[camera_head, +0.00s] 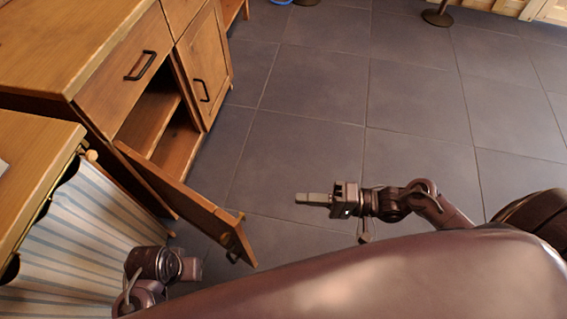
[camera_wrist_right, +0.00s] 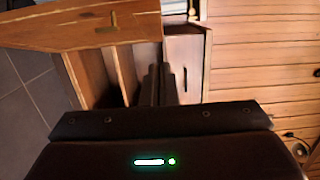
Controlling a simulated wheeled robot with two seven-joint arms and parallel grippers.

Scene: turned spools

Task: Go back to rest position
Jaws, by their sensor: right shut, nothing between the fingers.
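My right gripper (camera_head: 308,198) is shut and empty, held out over the tiled floor and pointing left toward the wooden cabinet. In the right wrist view its two dark fingers (camera_wrist_right: 158,86) lie close together with nothing between them. Part of my left arm (camera_head: 160,265) shows at the bottom left, by the striped curtain; its fingertips cannot be made out.
A wooden cabinet (camera_head: 130,75) stands at the left with its lower door (camera_head: 190,205) hanging open toward me, left of my right gripper. A striped curtain (camera_head: 75,240) hangs under a counter (camera_head: 30,155).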

